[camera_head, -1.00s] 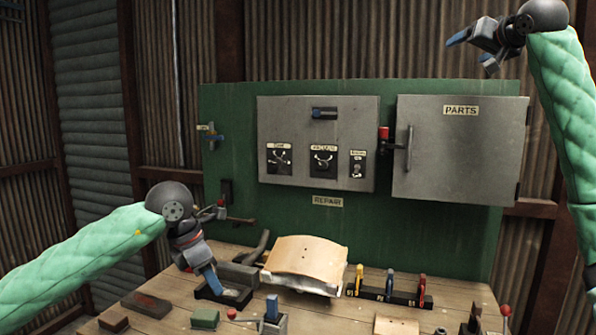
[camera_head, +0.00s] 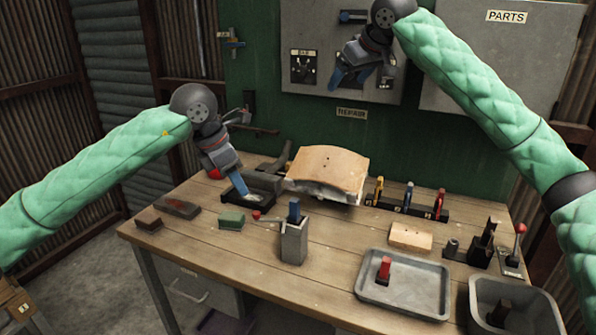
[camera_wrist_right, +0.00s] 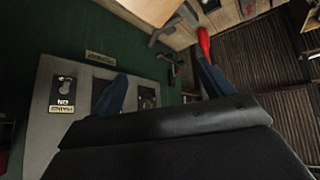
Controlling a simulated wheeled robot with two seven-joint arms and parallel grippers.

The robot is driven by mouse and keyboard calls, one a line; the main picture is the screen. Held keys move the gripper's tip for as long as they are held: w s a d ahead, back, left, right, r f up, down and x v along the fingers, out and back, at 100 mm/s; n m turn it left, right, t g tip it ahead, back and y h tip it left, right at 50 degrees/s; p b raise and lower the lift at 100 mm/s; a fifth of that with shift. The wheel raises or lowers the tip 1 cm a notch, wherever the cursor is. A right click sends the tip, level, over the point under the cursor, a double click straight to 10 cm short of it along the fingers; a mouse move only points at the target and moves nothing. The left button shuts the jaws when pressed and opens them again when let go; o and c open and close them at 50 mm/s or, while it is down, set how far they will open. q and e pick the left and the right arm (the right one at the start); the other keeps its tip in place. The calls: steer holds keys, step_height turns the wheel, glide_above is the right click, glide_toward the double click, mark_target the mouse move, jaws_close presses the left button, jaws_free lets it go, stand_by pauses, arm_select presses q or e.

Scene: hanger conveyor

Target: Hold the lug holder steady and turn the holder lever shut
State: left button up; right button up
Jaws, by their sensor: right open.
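Two fixtures have red-knobbed levers, and I cannot tell which is the lug holder. One is a grey upright block (camera_head: 293,243) with a blue top, near the bench front. Its thin lever with a red knob (camera_head: 257,215) sticks out to the left. The other, at the bench's right end, has an upright lever with a red knob (camera_head: 520,229). My left gripper (camera_head: 238,190) points down at a dark open box (camera_head: 262,181); its jaw gap and contact are unclear. My right gripper (camera_head: 346,82) is open and empty before the wall panel; its blue fingers (camera_wrist_right: 163,88) are spread apart in the wrist view.
A curved wooden piece (camera_head: 327,167) sits mid-bench. A grey tray (camera_head: 403,283) and a grey bin (camera_head: 515,300) are at the front right. A green block (camera_head: 231,220) lies left of the grey block.

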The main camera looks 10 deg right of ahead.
steer(key=s+a+f+n+g+h, duration=0.1)
steer(key=s+a+f+n+g, duration=0.25)
steer(key=a+f, duration=0.75)
steer(key=n+g+h, duration=0.2)
steer(key=n+g, duration=0.1)
steer(key=g, duration=0.1)
glide_above(298, 220)
steer(key=shift+m+t, duration=0.25)
steer(key=f, duration=1.2)
steer(key=shift+w+d+f, duration=0.1)
steer(key=shift+w+f, duration=0.15)
steer(key=shift+w, duration=0.15)
steer(key=shift+s+f, duration=0.25)
steer(key=shift+f, duration=3.95)
steer(key=c, duration=1.3)
